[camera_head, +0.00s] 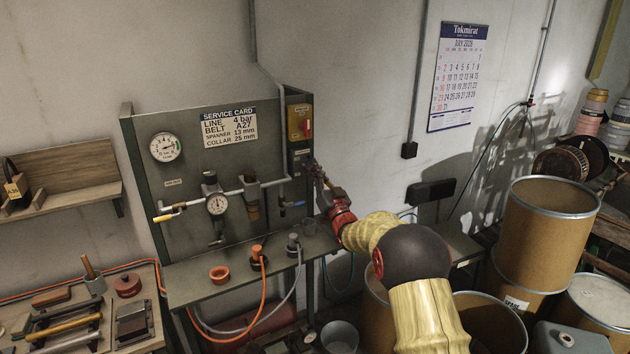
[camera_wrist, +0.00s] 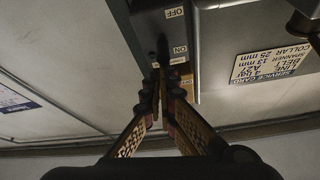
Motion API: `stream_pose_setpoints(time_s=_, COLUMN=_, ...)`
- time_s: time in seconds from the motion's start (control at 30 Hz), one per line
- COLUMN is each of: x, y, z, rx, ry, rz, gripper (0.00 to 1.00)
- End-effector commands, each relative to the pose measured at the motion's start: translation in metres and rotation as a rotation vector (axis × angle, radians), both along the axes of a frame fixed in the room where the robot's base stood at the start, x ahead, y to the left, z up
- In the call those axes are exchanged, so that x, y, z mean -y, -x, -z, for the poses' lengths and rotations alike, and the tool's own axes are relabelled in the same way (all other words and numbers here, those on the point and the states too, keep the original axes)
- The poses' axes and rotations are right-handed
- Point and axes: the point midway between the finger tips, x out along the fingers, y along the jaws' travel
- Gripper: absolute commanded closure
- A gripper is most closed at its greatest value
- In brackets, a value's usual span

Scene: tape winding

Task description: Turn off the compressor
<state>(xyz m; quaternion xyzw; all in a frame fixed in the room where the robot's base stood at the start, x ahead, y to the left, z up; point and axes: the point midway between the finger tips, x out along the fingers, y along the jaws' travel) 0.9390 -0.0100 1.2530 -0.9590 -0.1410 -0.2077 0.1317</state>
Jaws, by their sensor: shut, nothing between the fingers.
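A grey switch box (camera_head: 300,165) sits on the right edge of the upright service panel, below a yellow box with a red handle (camera_head: 306,126). In the wrist view, which is upside down, the switch box (camera_wrist: 205,35) shows an OFF label (camera_wrist: 174,12) and an ON label (camera_wrist: 180,49). A dark lever (camera_wrist: 162,46) stands beside these labels. My gripper (camera_head: 317,172) is at the switch box. In the wrist view its fingertips (camera_wrist: 158,78) are together and empty, just at the lever's near end; I cannot tell whether they touch it.
The service panel (camera_head: 145,122) carries a gauge, a service card (camera_head: 229,123) and pipework with a yellow handle (camera_head: 165,217). A bench (camera_head: 200,285) with hoses stands below. Brown drums (camera_head: 545,240) stand at the right, close to my arm. A calendar (camera_head: 459,78) hangs on the wall.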

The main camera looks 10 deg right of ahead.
Motion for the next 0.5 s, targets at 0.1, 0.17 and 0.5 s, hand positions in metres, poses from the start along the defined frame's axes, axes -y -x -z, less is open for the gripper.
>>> stream_pose_setpoints(time_s=0.1, x=0.000, y=0.001, z=0.014, rx=0.059, ry=-0.019, rz=0.000, gripper=1.00)
stream_pose_setpoints(time_s=0.17, x=0.000, y=0.001, z=0.016, rx=0.089, ry=-0.029, rz=-0.001, gripper=1.00)
stream_pose_setpoints(time_s=0.5, x=0.000, y=0.002, z=0.025, rx=0.172, ry=-0.056, rz=-0.001, gripper=1.00)
